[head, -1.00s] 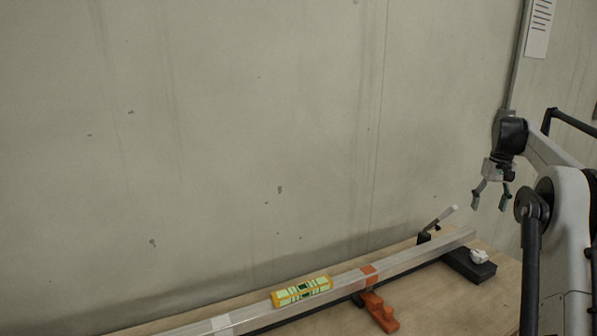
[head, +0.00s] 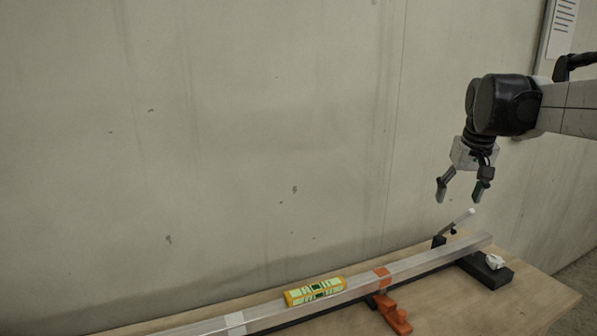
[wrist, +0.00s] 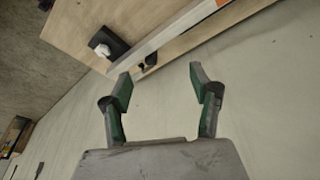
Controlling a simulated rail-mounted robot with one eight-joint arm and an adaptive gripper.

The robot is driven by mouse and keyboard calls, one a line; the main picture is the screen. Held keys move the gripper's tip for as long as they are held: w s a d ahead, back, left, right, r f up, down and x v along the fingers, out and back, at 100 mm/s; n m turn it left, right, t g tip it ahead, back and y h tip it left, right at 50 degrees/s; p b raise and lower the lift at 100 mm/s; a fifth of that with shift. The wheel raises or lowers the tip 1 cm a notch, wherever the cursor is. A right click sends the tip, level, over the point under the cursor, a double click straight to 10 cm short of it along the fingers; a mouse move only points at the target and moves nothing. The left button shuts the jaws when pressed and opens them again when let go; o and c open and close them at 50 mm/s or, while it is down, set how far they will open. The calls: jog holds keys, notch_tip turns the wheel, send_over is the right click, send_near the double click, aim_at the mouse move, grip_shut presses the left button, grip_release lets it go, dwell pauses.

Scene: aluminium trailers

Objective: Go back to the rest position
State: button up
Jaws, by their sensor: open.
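My gripper (head: 459,192) is open and empty, fingers pointing down, in the air above the right end of the workbench in the head view. In the wrist view my gripper (wrist: 160,88) shows two spread fingers with green pads and nothing between them. The wooden workbench (head: 528,293) lies below, with a long aluminium bar (head: 420,262) along it. The bench also shows at the top of the wrist view (wrist: 75,30).
A yellow-green box-like object (head: 316,291) lies by the bar. An orange clamp (head: 393,314), a lever (head: 459,221) and a black block (head: 487,270) with a crumpled white thing (head: 495,261) are on the bench. A concrete wall (head: 200,130) stands behind.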

jog(key=s+a+f+t, duration=0.2)
jog(key=s+a+f, duration=0.1)
jog(key=s+a, duration=0.95)
jog(key=s+a+f+t, duration=0.1)
jog(key=s+a+f, duration=0.1)
jog(key=s+f, duration=0.3)
jog(key=s+a+f+n+y, duration=0.1)
jog(key=s+a+f, duration=0.2)
jog(key=s+f, duration=0.3)
jog(key=s, duration=0.4)
jog(key=shift+s+t, duration=0.25)
jog(key=shift+t, duration=0.15)
